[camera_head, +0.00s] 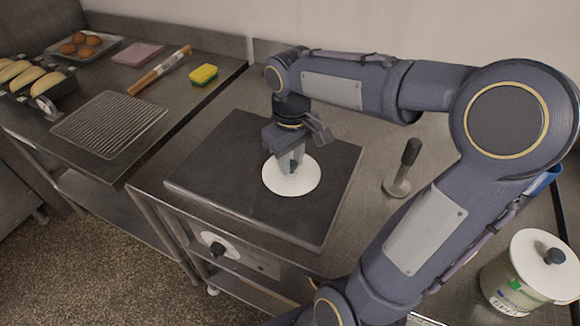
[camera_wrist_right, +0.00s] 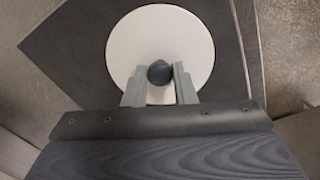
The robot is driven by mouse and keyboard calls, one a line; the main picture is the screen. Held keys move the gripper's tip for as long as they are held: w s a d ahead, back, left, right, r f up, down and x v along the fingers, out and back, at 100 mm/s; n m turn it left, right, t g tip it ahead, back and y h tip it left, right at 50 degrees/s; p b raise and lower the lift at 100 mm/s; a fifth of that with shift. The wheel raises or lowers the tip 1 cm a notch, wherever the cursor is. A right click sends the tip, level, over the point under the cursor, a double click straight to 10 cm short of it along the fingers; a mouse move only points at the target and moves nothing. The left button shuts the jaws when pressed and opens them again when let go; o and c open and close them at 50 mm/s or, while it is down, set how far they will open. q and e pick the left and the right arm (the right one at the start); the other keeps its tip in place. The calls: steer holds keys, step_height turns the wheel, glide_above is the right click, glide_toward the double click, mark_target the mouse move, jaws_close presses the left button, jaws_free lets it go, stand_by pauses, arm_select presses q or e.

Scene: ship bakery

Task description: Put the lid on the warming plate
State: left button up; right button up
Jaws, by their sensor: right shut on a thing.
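The lid (camera_head: 306,180) is a white disc with a dark round knob. It is over the dark square warming plate (camera_head: 225,189), a little left of the plate's middle line to the front-right edge; I cannot tell whether it touches the surface. My right gripper (camera_head: 293,166) is above the lid and shut on its knob. In the right wrist view the lid (camera_wrist_right: 200,40) lies in front of the fingers (camera_wrist_right: 159,84), with the knob (camera_wrist_right: 159,72) between them. The plate (camera_wrist_right: 75,50) shows behind it. My left gripper is not in view.
A pot with a white lid (camera_head: 530,258) stands at the right. A tool with a dark handle (camera_head: 408,160) stands right of the plate. On the left counter are a wire rack (camera_head: 108,124), a sponge (camera_head: 204,75), a rolling pin (camera_head: 160,70) and bread.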

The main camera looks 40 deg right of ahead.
steer(key=shift+w+d+f, duration=0.1)
steer(key=shift+w+f, duration=0.1)
steer(key=shift+f, duration=0.1)
steer(key=f, duration=0.2)
steer(key=shift+w+d+f, duration=0.1)
steer(key=shift+w+f, duration=0.1)
steer(key=shift+f, duration=0.55)
steer(key=shift+f+b, duration=0.25)
steer(key=shift+b, duration=0.05)
steer(key=o, duration=1)
steer(key=shift+r, duration=0.1)
